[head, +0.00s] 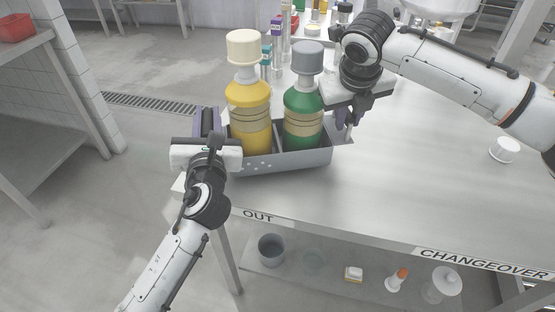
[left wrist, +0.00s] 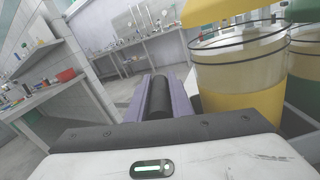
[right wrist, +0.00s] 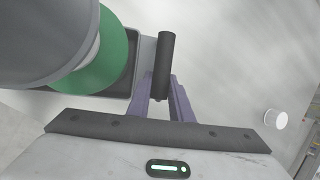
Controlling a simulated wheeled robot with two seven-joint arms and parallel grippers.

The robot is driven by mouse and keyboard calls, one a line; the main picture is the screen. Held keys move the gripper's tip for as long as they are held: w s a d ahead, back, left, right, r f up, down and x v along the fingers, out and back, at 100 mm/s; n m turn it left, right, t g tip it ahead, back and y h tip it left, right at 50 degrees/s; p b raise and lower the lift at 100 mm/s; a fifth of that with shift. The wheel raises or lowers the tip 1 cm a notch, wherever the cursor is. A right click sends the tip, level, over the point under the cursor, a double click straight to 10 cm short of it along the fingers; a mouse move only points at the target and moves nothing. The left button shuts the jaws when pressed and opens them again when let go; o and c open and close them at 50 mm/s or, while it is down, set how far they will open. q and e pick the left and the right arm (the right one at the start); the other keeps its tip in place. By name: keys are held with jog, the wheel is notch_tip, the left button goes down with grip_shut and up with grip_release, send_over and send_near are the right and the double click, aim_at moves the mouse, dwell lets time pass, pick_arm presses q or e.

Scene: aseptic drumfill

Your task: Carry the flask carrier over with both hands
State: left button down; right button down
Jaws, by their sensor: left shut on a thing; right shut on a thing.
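The flask carrier (head: 288,163) is a grey open tray at the left end of the steel table, above the OUT label. It holds a yellow flask (head: 250,118) with a cream cap and a green flask (head: 302,112) with a grey cap, both upright. My left gripper (head: 208,125) is shut on the carrier's left handle, a dark bar (left wrist: 160,98). My right gripper (head: 350,112) is shut on the right handle, a dark bar in the right wrist view (right wrist: 166,66). I cannot tell whether the carrier touches the table.
Several capped tubes and bottles (head: 277,45) stand behind the carrier. A white cap (head: 505,149) lies at the table's right. The table's middle (head: 420,170) is clear. A lower shelf holds a grey bucket (head: 271,248) and small items. A red bin (head: 15,27) sits on a left shelf.

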pick_arm(q)
jog(key=shift+a+f+b, duration=0.1)
jog(key=shift+f+b, duration=0.35)
jog(key=shift+b, duration=0.35)
pick_arm(e)
jog(key=shift+w+d+f, duration=0.1)
jog(key=shift+f, duration=0.45)
pick_arm(q)
jog(key=c, duration=1.7)
grip_release()
jog(key=shift+s+f, duration=0.1)
jog(key=shift+f, duration=0.15)
pick_arm(e)
jog(key=c, duration=1.7)
grip_release()
jog(key=shift+f, duration=0.15)
pick_arm(q)
jog(key=shift+o, duration=0.6)
pick_arm(e)
jog(key=shift+o, duration=0.6)
jog(key=shift+s, duration=0.25)
pick_arm(q)
jog(key=s+d, duration=0.2)
jog(key=s, duration=0.9)
jog(key=shift+s+d, duration=0.15)
jog(key=shift+s, duration=0.25)
pick_arm(e)
jog(key=v, duration=1.2)
pick_arm(q)
jog(key=shift+s, duration=0.1)
